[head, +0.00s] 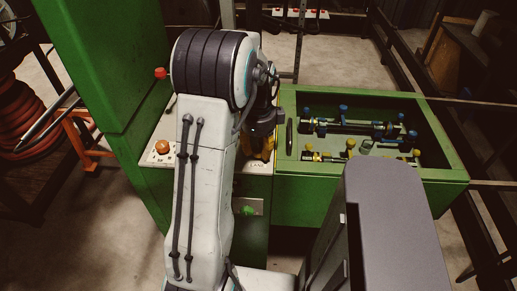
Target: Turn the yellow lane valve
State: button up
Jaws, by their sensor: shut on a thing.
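The yellow lane valve (267,152) is on the green machine's front panel, just above a label that reads LANE. Only part of its yellow body shows, because my gripper and arm cover the rest. My gripper (262,137) points down over the valve from above and is shut on it. The fingertips are dark and small in the head view, so the exact grip and the valve's angle cannot be made out.
A green open bin (455,176) to the right holds hoses with blue and yellow fittings. An orange knob (162,147) and a red knob (161,73) are left of my arm. A green button (248,210) is below. A tall green column (105,75) stands left.

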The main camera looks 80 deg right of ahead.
aim_at(258, 148)
jog(key=shift+a+f+m, duration=0.1)
jog(key=shift+a+m, duration=0.05)
jog(key=shift+m, duration=0.75)
jog(key=o, duration=1.2)
notch_tip(258, 148, up, 12)
jog(key=shift+r, duration=0.1)
dwell(0.7)
